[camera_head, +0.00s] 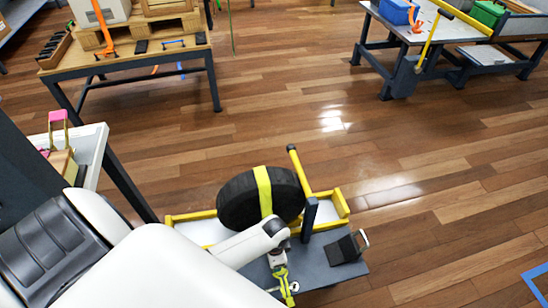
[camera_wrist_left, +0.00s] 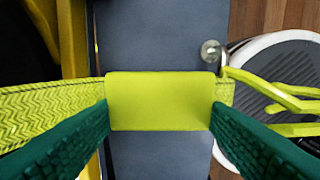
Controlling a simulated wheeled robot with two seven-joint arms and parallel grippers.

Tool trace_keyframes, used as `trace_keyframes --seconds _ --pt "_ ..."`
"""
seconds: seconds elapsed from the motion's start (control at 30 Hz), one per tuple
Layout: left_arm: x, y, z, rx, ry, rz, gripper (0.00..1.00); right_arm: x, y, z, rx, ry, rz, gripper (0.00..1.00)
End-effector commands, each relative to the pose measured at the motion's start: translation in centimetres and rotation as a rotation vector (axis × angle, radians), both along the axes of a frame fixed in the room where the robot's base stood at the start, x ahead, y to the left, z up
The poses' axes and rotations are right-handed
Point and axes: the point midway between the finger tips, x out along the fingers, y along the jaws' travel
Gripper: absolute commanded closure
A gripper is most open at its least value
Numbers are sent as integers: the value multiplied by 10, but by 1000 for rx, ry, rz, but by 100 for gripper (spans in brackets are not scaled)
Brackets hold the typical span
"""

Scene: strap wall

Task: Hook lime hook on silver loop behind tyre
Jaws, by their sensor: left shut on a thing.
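The black tyre (camera_head: 236,203) stands upright with a yellow strap (camera_head: 263,190) over it. My left gripper (camera_head: 280,270) is beside the tyre, on its near side in the head view. Its green-padded fingers are shut on the lime block of the lime hook, which fills the middle of the left wrist view (camera_wrist_left: 158,101). Lime webbing runs from the block to the left, and the hook's prongs (camera_wrist_left: 275,92) point right. A small silver metal part (camera_wrist_left: 211,52), perhaps the silver loop, lies close to the hook's base. I cannot tell whether they touch. My right gripper is out of view.
The tyre sits in a carrier with yellow rails (camera_head: 190,216) and a grey plate (camera_head: 325,271). A black piece with a silver frame (camera_head: 346,248) is at the plate's right. Workbenches are farther back; open wooden floor lies right.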

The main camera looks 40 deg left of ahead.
Motion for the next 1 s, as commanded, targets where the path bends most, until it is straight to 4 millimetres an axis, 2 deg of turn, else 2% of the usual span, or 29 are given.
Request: trace_keyframes --seconds 0.03,0.37,0.8,1.0 --pt "0 0 -7 -1 -1 0 65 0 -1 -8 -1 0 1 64" --pt "0 -1 -27 0 0 -2 65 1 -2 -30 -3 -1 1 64" --pt "-11 1 -52 0 1 4 65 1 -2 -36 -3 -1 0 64" --pt "-12 1 -55 0 0 4 65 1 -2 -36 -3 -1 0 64"
